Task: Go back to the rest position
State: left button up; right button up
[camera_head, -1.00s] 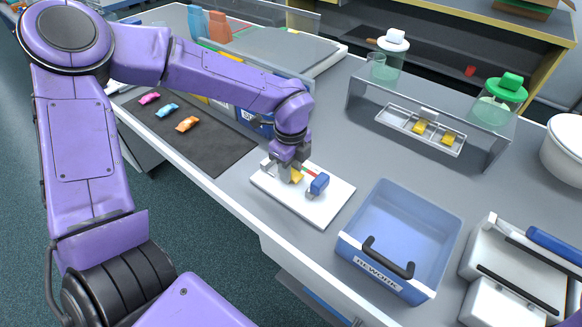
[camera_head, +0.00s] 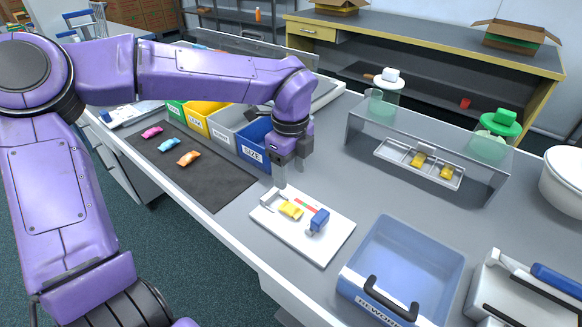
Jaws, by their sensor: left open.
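My left gripper (camera_head: 291,178) hangs from the purple left arm, pointing down, open and empty. It is above the back left part of a white board (camera_head: 318,247) and in front of the blue SIZE bin (camera_head: 255,143). A yellow wrapped piece (camera_head: 290,209) lies on the board, apart from the gripper. A blue block-like device (camera_head: 319,220) and a red strip are beside it on the board. My right gripper is not in view.
A black mat (camera_head: 190,167) holds pink, blue and orange wrapped pieces at the left. A blue REWORK tray (camera_head: 402,262) stands right of the board. A clear guard (camera_head: 430,142) covers a tray with two yellow pieces. Bare grey table lies between board and guard.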

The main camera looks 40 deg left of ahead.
pick_arm(q)
jog(key=shift+r, duration=0.35)
